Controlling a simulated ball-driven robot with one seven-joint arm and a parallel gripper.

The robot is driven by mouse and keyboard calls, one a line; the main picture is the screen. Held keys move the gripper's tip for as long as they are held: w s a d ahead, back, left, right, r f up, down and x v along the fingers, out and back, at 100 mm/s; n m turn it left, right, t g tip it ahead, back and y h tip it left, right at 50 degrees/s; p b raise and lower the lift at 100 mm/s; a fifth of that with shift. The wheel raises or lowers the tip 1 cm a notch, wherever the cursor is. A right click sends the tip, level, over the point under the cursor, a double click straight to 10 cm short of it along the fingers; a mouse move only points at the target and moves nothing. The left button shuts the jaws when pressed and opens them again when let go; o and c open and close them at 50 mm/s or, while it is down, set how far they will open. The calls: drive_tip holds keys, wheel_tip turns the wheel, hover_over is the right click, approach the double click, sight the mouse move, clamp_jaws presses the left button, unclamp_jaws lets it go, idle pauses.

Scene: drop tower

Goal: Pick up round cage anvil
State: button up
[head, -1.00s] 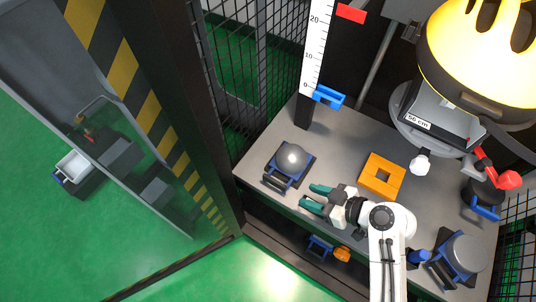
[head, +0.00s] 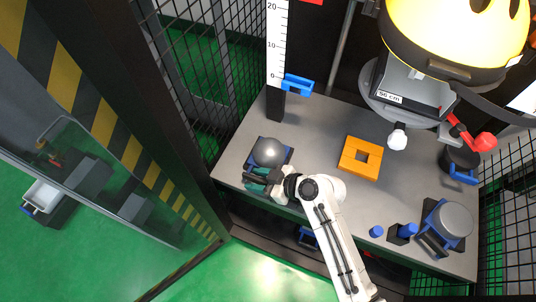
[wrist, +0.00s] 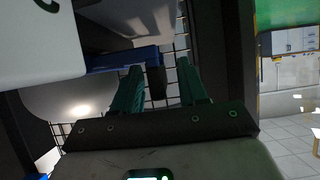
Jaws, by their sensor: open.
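The round cage anvil, which I take to be the domed grey piece (head: 268,151) on a blue base, sits at the left front of the grey bench. A dark handle is on its near side. My gripper (head: 256,181) is at that near side, its teal fingers open around or beside the handle. In the wrist view the open fingers (wrist: 160,85) point towards a dark handle end (wrist: 156,80) and the blue base (wrist: 118,60), which lie partly between and beyond them. The grey dome (wrist: 70,103) shows left of the fingers. Contact cannot be told.
An orange square block (head: 360,158) with a hole lies mid-bench. A second, flat round-topped blue piece (head: 453,220) stands at the right. The scale post (head: 277,50) with a blue clamp (head: 298,84) stands behind the domed piece.

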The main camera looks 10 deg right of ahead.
drive_tip(key=shift+w+a+f, duration=0.25)
drive_tip(key=shift+a, duration=0.1)
clamp_jaws()
idle(1.2)
drive_tip(key=shift+w+r, duration=0.1)
drive_tip(key=shift+r, duration=0.1)
